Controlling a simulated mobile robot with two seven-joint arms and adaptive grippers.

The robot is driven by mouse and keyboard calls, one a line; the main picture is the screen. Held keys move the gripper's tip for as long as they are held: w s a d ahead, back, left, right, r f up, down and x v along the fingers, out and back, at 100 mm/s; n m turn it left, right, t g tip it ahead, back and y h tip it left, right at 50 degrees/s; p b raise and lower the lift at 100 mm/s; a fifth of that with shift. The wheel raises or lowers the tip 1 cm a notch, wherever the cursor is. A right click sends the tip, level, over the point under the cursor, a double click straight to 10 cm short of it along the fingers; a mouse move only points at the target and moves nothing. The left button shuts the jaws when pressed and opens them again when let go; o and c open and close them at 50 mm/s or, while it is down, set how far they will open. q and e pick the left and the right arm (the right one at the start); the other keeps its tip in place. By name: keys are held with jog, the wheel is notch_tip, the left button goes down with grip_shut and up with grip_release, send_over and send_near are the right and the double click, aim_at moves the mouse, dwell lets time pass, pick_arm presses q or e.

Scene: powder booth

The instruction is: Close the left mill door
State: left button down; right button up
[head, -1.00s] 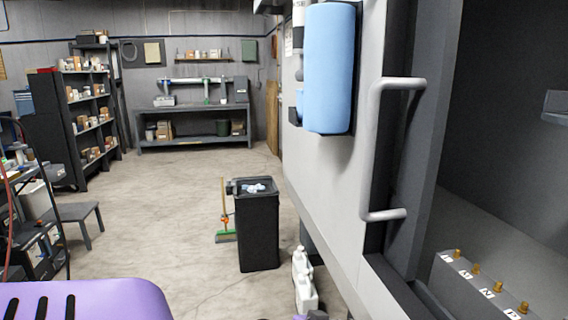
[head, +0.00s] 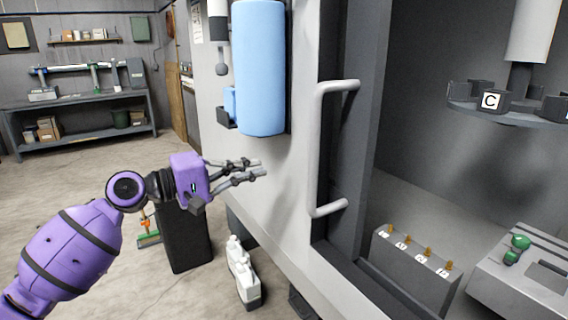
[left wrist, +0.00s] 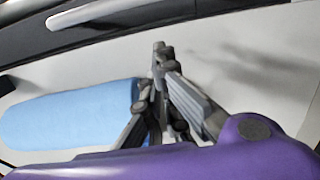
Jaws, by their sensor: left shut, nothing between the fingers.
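The left mill door (head: 352,130) is a dark-framed panel with a long pale grey vertical handle (head: 322,150). To its right the mill's interior is open to view. My left gripper (head: 262,168) is shut and empty, in front of the pale machine panel (head: 285,175), left of the handle and apart from it. In the left wrist view the gripper (left wrist: 160,48) points toward the pale panel, with the handle (left wrist: 100,12) at the top left. My right gripper is not in view.
A blue roll (head: 259,70) hangs on the panel just above my left gripper. A black bin (head: 183,238) and white jugs (head: 241,268) stand on the floor below. Inside the mill are a tool carousel (head: 500,108) and a block with brass pegs (head: 408,262). Open floor lies left.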

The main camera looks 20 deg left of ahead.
pick_arm(q)
jog(key=w+d+p, duration=0.3)
jog(key=d, duration=0.4)
jog(key=shift+w+d, duration=0.2)
jog(key=shift+d, duration=0.2)
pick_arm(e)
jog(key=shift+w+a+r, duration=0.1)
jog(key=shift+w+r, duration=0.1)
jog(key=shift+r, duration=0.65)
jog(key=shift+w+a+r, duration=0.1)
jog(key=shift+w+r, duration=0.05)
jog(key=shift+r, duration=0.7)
pick_arm(q)
jog(key=shift+d, duration=0.1)
